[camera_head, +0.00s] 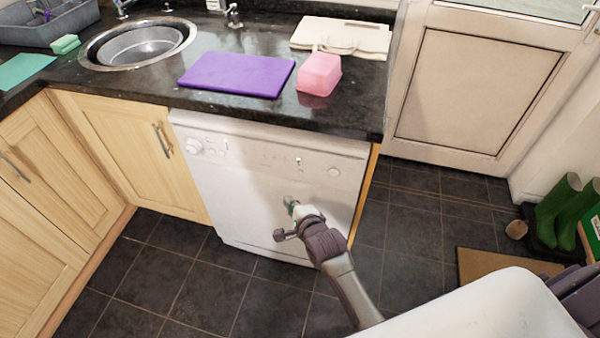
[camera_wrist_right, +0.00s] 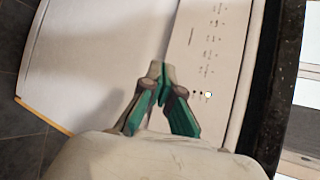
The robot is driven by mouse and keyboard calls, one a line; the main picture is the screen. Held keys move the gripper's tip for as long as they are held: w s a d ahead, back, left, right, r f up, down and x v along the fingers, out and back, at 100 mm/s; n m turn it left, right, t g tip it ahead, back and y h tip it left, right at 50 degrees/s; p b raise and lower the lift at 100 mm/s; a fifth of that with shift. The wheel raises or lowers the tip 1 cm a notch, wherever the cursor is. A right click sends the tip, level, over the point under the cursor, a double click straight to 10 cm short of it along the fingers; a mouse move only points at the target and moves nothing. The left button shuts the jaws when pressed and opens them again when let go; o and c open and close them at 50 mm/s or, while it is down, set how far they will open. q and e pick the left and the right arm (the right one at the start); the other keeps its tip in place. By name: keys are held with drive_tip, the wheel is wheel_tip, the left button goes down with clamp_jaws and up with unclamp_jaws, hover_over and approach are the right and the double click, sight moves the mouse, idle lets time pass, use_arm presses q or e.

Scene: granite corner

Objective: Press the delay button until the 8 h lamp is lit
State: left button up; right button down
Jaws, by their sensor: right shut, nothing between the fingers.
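A white dishwasher (camera_head: 255,185) stands under the counter, with its control panel (camera_head: 270,150) along the top of its front. In the right wrist view, the panel (camera_wrist_right: 205,60) has rows of tiny print and small dark dots beside a pale round spot (camera_wrist_right: 208,94). The print is too small to read, so I cannot tell the delay button or lamp states. My right gripper (camera_head: 289,203) is shut and empty, in front of the door below the panel; its fingertips also show in the wrist view (camera_wrist_right: 158,70).
The dark counter edge (camera_head: 300,122) overhangs the panel. On it lie a purple board (camera_head: 237,74), a pink tub (camera_head: 319,74) and pale boards (camera_head: 341,36). Green boots (camera_head: 555,212) and a brown mat (camera_head: 490,265) are at the right. Tiled floor in front is clear.

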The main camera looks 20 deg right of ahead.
drive_tip(key=b, duration=0.2)
approach(294, 172)
drive_tip(key=w+a+f, duration=0.2)
drive_tip(key=w+f, duration=0.1)
drive_tip(key=shift+w+d+r, duration=0.25)
drive_tip(key=shift+w+d, duration=0.05)
drive_tip(key=shift+w, duration=0.2)
idle(0.9)
drive_tip(key=shift+w+d, duration=0.25)
drive_tip(key=shift+w, duration=0.1)
drive_tip(key=shift+w+d, duration=0.2)
drive_tip(key=shift+w, duration=0.1)
idle(0.5)
idle(0.3)
drive_tip(key=shift+s+a+p, duration=0.35)
drive_tip(key=shift+s+p, duration=0.15)
drive_tip(key=shift+p, duration=0.05)
drive_tip(key=shift+s+a, duration=0.1)
drive_tip(key=shift+s, duration=0.05)
